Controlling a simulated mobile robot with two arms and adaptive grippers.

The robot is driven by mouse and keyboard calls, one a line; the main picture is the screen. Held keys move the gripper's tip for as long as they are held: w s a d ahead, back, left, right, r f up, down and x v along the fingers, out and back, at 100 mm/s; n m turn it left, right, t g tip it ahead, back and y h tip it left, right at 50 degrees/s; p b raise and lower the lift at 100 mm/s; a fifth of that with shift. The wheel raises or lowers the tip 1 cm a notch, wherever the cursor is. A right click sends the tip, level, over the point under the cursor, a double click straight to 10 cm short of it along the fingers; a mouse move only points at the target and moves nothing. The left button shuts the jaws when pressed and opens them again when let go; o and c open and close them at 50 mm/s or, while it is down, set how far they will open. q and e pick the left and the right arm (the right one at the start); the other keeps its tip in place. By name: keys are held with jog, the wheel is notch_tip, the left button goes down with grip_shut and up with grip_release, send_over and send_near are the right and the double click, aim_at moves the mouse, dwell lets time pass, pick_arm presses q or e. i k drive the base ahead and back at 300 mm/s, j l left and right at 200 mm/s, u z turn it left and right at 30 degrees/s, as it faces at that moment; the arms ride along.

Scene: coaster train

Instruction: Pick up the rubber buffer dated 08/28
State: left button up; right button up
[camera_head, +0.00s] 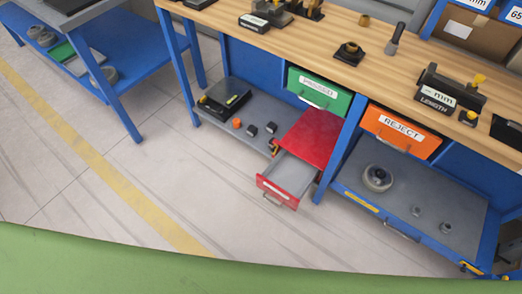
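I cannot make out any part with the date 08/28, so I cannot tell which thing is the rubber buffer. Small dark parts (252,129) and an orange part (237,123) lie on the left lower shelf. A black part with a square base (348,56) stands on the wooden bench top. A round grey part (377,178) and two smaller grey parts, one of them here (416,211), lie on the right lower shelf. Neither of my grippers is in view.
A red drawer (290,178) stands pulled out below the bench and looks empty. A green drawer (318,93) and an orange drawer labelled REJECT (402,131) hang under the bench top (305,42). A blue side table (111,58) is at the left. Grey floor between is clear.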

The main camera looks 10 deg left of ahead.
aim_at(252, 129)
jog(key=i+j, duration=0.15)
jog(key=j, duration=0.2)
jog(key=i+j+z, duration=0.1)
jog(key=j, duration=0.25)
jog(key=i+j, duration=0.25)
jog(key=i+j+z, duration=0.1)
jog(key=j, duration=0.35)
jog(key=i+j, duration=0.15)
jog(key=j, duration=0.25)
jog(key=i+z, duration=0.05)
